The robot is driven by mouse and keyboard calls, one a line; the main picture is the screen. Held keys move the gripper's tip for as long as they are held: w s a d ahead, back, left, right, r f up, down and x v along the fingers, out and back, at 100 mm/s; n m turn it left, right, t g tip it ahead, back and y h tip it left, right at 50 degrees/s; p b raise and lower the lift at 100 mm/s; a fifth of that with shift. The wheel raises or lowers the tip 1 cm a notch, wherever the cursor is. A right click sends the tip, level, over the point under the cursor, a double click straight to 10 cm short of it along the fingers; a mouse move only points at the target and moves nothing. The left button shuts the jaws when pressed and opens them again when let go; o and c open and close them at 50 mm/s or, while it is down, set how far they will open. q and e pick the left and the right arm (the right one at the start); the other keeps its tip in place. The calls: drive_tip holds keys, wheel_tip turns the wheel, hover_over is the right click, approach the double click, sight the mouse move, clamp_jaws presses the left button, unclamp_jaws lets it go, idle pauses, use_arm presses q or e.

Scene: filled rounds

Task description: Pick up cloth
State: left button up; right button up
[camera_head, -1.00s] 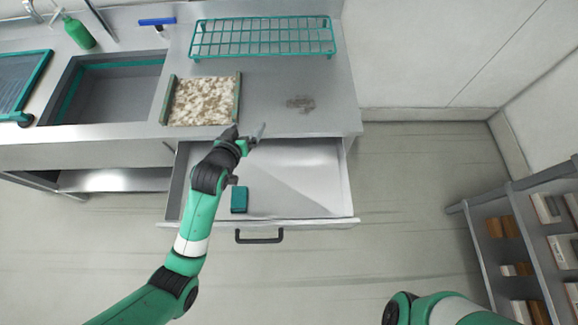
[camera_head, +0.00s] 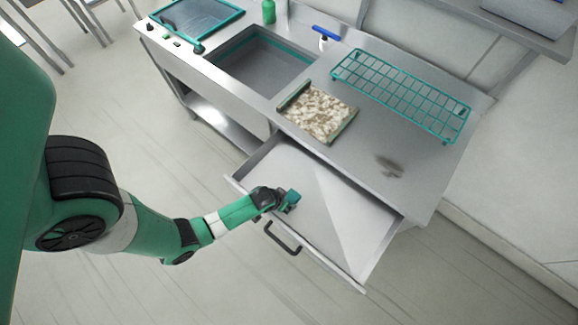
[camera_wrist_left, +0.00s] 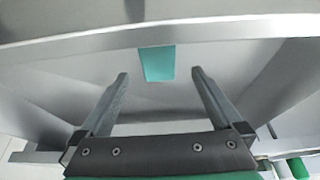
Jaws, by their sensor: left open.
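The cloth (camera_head: 292,196) is a small folded teal piece lying in the open drawer, near its front left side. In the left wrist view the cloth (camera_wrist_left: 157,62) appears as a teal block ahead, between the lines of the two fingers. My left gripper (camera_head: 281,203) reaches over the drawer front and is right by the cloth. In the left wrist view the left gripper (camera_wrist_left: 160,74) is open with nothing held. Whether a finger touches the cloth I cannot tell. My right gripper is out of view.
The open drawer (camera_head: 345,215) is otherwise bare, with a front panel and handle (camera_head: 283,238). Above it, the counter holds a speckled tray (camera_head: 318,113), a teal wire rack (camera_head: 400,92) and a brown smudge (camera_head: 390,167). A sink (camera_head: 262,65) is at the left.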

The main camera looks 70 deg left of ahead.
sight(289, 200)
use_arm(q)
drive_tip(key=shift+w+f, duration=0.1)
drive_tip(key=shift+f, duration=0.1)
drive_tip(key=b+x, duration=0.3)
drive_tip(key=x, duration=0.1)
drive_tip(key=shift+d+f, duration=0.1)
drive_tip(key=shift+f, duration=0.05)
drive_tip(key=shift+w+f, duration=0.2)
drive_tip(key=shift+f, duration=0.15)
drive_tip(key=shift+f+b, duration=0.25)
drive_tip(key=shift+b, duration=0.05)
drive_tip(key=shift+c, duration=0.3)
drive_tip(key=c, duration=1.2)
drive_tip(key=shift+r, duration=0.1)
drive_tip(key=shift+c, duration=0.2)
